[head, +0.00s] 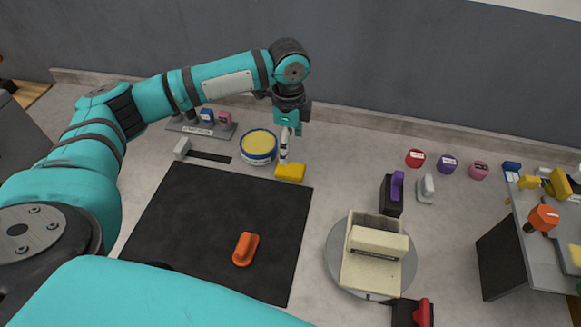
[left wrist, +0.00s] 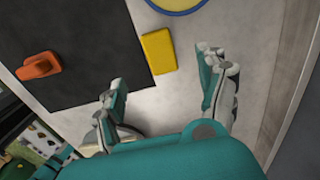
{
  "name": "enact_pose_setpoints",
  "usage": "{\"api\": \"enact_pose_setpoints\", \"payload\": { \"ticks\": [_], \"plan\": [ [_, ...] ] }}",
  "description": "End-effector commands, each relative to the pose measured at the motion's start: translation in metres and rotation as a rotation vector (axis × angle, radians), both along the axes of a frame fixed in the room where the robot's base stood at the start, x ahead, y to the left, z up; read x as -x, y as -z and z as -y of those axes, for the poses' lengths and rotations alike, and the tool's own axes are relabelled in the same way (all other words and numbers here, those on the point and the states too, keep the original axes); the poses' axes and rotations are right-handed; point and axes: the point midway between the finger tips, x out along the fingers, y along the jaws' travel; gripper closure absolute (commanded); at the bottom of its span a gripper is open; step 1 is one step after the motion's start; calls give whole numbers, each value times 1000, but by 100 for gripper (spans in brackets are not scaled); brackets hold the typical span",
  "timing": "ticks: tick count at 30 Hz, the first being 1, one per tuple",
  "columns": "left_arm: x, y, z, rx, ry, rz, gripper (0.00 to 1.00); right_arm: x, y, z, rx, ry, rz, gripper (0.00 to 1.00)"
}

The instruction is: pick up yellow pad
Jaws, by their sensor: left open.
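The yellow pad (head: 290,172) lies flat on the grey worktop, at the upper right edge of the black mat (head: 190,225). In the left wrist view the yellow pad (left wrist: 159,52) lies ahead of the fingertips, with nothing between them. My left gripper (head: 287,150) points down just behind the pad in the head view. In the left wrist view my left gripper (left wrist: 165,78) has its fingers spread wide and empty. My right gripper is not in view.
A round yellow-topped tin (head: 258,147) stands left of the pad. An orange handled block (head: 245,249) lies on the mat. A turntable (head: 333,262) bears a cream machine part (head: 376,247). Red (head: 415,158), purple (head: 447,164) and pink (head: 478,171) round items sit to the right.

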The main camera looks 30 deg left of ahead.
Motion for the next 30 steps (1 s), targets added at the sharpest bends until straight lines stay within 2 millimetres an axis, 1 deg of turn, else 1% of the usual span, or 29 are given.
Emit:
{"api": "enact_pose_setpoints", "payload": {
  "ticks": [1, 4, 6, 9, 13, 17, 19, 21, 24, 30],
  "plan": [
    [1, 10, 0, 0, 0, -3, 25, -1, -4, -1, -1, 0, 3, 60],
    [0, 26, 0, 0, 0, -2, 25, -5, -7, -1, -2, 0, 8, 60],
    [0, 35, 0, -1, 1, -1, 25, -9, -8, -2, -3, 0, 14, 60],
    [0, 41, 0, 1, 1, 0, 25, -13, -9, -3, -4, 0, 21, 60],
    [1, 50, 1, 1, 1, -2, 25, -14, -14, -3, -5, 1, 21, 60],
    [2, 69, 3, 0, 1, -3, 25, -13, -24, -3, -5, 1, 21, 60],
    [2, 81, 3, 0, 0, -2, 25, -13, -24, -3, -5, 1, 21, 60],
    [2, 88, 3, -1, 1, -1, 25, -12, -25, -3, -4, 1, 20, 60],
    [2, 94, 3, -1, 1, 1, 25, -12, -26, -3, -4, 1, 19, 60],
    [2, 95, 3, 0, 2, 1, 25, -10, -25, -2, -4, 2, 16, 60]
  ]
}}
